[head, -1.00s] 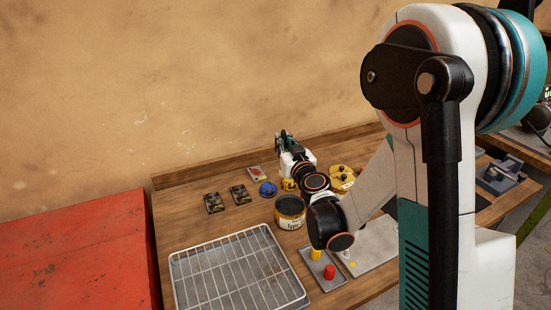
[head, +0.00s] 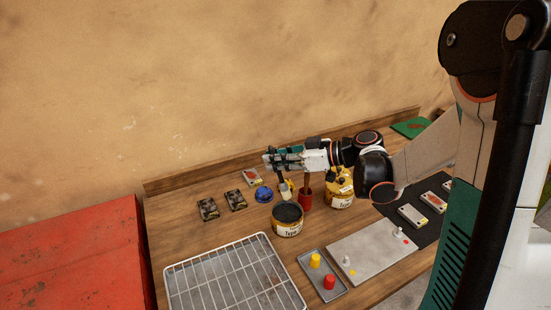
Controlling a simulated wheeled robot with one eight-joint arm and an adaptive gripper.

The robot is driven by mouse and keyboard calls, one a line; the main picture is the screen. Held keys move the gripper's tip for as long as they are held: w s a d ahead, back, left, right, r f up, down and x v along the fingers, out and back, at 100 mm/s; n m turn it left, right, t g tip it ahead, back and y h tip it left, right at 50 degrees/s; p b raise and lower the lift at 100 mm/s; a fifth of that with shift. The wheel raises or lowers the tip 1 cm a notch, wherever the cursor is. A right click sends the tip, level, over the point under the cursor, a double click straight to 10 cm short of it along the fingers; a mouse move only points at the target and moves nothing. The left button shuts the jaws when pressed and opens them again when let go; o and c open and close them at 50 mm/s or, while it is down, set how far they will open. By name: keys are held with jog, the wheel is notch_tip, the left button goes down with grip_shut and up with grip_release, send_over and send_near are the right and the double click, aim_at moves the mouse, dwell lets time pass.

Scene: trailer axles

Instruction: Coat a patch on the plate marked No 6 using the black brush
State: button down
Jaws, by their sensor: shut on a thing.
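My gripper (head: 272,161) is above the middle of the bench, shut on what looks like the black brush (head: 279,177). Its dark handle hangs down from the jaws. A pale piece (head: 286,190) at its lower end is just behind the open tin (head: 288,228), which has a "Type" label and dark contents. I cannot tell whether the brush touches anything. Several grey plates with marks lie on a dark mat at the right, such as a near plate (head: 411,216) and a middle plate (head: 433,202). Their numbers are too small to read, so I cannot tell which is No 6.
A blue object (head: 264,194) is left.

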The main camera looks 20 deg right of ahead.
jog(key=shift+f+b, duration=1.9)
jog(key=shift+f, duration=1)
jog(key=shift+f+b, duration=0.55)
jog(key=shift+b, duration=0.05)
dwell(0.3)
jog(key=shift+r+p, duration=2.4)
jog(key=shift+r, duration=1.15)
